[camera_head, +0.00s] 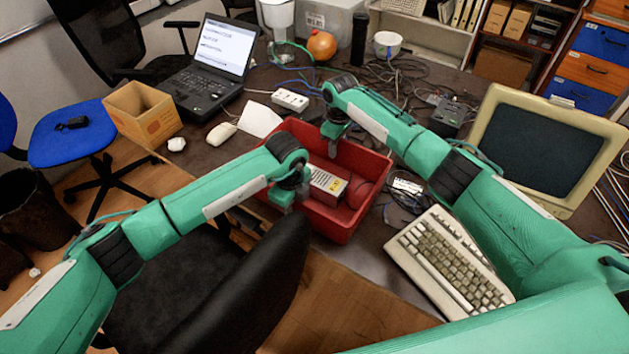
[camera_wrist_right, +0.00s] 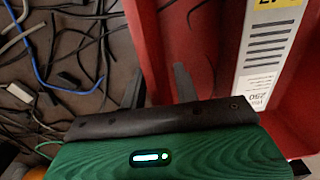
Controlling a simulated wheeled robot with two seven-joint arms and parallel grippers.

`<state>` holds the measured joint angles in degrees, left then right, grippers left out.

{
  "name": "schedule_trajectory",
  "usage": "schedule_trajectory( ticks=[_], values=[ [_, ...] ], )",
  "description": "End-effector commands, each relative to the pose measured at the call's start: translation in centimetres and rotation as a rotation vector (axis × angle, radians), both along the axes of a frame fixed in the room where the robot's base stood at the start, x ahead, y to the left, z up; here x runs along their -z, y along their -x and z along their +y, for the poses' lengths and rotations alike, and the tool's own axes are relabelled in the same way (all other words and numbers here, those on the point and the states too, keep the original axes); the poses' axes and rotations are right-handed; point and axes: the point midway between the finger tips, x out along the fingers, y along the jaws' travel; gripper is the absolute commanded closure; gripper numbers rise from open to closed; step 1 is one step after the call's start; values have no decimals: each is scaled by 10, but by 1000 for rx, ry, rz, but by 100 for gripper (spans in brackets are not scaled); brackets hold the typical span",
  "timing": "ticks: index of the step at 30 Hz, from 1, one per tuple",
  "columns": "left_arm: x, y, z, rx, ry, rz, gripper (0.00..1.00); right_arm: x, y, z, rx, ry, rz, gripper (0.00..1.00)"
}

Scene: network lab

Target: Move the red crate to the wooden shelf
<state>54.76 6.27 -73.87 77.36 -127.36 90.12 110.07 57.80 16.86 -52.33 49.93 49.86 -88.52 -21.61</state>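The red crate (camera_head: 345,231) stands on the dark desk near its front edge. It holds a white and red box with a yellow label (camera_head: 325,184) and a round red item (camera_head: 358,192). My left gripper (camera_head: 288,203) is at the crate's near left wall, fingers pointing down at the rim. My right gripper (camera_head: 333,146) is at the far wall. In the right wrist view its fingers (camera_wrist_right: 168,88) straddle the crate's wall (camera_wrist_right: 148,30). Whether either gripper is clamped is not clear. A wooden shelf unit (camera_head: 540,45) with boxes and blue drawers stands at the back right.
A keyboard (camera_head: 450,262) and a beige monitor (camera_head: 550,145) stand right of the crate. A laptop (camera_head: 210,70), mouse (camera_head: 221,133) and power strip (camera_head: 290,100) lie to the left. Loose cables (camera_head: 400,80) are behind. A black chair (camera_head: 215,290) stands close in front.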

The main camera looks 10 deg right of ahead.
Motion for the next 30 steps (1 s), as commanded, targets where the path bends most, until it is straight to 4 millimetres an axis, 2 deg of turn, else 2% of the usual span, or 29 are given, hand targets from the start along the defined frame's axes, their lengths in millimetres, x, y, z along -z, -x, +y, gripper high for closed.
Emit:
schedule_trajectory(
  ticks=[7,8,12,30],
  values=[
    [1,0,0,0,0,0,71,1,0,0,0,0,0,69],
    [1,0,0,0,0,0,75,1,0,0,0,0,0,73],
    [1,0,0,0,-1,1,100,1,0,0,0,0,0,100],
    [-5,0,0,0,1,-1,100,-5,-1,0,-1,1,-4,100]
  ],
)
